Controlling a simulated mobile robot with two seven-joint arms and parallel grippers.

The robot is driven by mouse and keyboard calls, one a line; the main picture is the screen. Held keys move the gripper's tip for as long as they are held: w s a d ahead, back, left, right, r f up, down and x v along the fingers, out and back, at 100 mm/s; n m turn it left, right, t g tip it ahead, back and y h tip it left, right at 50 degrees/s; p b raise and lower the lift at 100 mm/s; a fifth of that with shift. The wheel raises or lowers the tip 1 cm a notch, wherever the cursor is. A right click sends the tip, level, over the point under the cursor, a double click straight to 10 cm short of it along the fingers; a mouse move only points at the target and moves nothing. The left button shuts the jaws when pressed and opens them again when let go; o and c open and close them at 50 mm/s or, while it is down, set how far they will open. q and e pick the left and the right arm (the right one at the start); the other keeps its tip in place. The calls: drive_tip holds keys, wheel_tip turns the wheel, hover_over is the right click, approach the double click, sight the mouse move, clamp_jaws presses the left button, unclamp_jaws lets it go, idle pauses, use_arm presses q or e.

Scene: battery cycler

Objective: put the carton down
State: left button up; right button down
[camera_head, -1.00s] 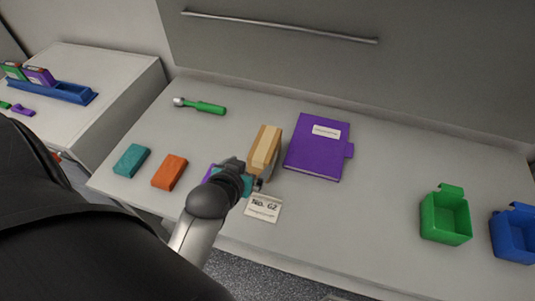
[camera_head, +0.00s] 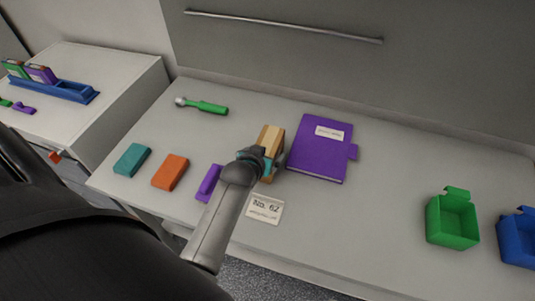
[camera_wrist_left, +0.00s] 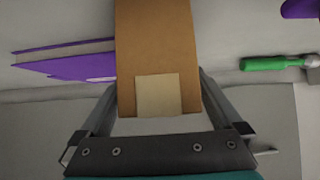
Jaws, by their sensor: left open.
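The carton (camera_head: 270,138) is a tan box with a paler strip. It stands on the table, just left of the purple book. In the left wrist view the carton (camera_wrist_left: 155,50) fills the middle, with a pale patch on its near face. My left gripper (camera_head: 262,160) is at the carton's near side and hides its lower part. In the left wrist view the open fingers of the gripper (camera_wrist_left: 158,100) lie on either side of the carton's near end, with a gap visible at the right. My right gripper is in neither view.
The purple book (camera_head: 318,155) lies close on the carton's right. A card marked No. 62 (camera_head: 264,209) and purple (camera_head: 209,182), orange (camera_head: 170,171) and teal (camera_head: 132,160) blocks lie nearer the front. A green-handled tool (camera_head: 205,106) lies behind. Green (camera_head: 452,222) and blue (camera_head: 517,240) bins stand right.

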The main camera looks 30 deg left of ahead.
use_arm(q)
drive_tip(key=shift+x, duration=0.95)
drive_tip(key=shift+a, duration=0.1)
drive_tip(key=shift+c, duration=0.2)
clamp_jaws()
